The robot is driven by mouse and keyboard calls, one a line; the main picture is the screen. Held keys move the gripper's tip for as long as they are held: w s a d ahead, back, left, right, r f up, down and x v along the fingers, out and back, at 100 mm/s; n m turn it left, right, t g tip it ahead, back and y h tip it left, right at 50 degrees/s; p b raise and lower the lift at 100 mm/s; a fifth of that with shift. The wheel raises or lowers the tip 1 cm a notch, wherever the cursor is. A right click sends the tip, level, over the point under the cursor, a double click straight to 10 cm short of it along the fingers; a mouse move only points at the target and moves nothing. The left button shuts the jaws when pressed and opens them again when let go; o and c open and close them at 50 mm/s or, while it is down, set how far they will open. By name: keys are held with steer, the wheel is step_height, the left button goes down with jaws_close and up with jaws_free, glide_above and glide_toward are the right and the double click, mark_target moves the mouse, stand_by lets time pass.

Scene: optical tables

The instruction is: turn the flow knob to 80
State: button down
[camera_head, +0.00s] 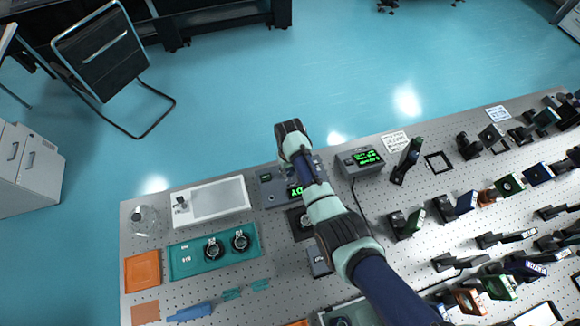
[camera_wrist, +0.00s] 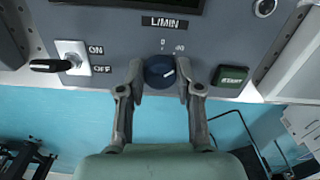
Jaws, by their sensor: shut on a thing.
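The flow knob (camera_wrist: 161,71) is a dark blue round knob on a grey panel, under an L/MIN label (camera_wrist: 165,22). Scale marks 0 and 80 sit just above it. A pale pointer line on the knob points right and slightly up. My gripper (camera_wrist: 159,74) has one finger on each side of the knob and is shut on it. In the head view the flow device (camera_head: 272,188) stands near the table's far edge, its green display partly covered by my arm. The knob and fingertips are hidden there.
An ON/OFF toggle switch (camera_wrist: 72,62) is left of the knob and a green START button (camera_wrist: 231,77) is close on its right. A second box with a green display (camera_head: 357,160) stands right of my arm. Optics crowd the table's right side.

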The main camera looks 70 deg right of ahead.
mark_target(289, 171)
steer(key=m+p, duration=0.1)
steer(key=m, duration=0.4)
steer(key=shift+m, duration=0.4)
stand_by(0.4)
steer(key=c, duration=0.8)
jaws_free()
steer(key=shift+o, duration=0.2)
steer(key=shift+r, duration=0.15)
step_height(289, 171, up, 12)
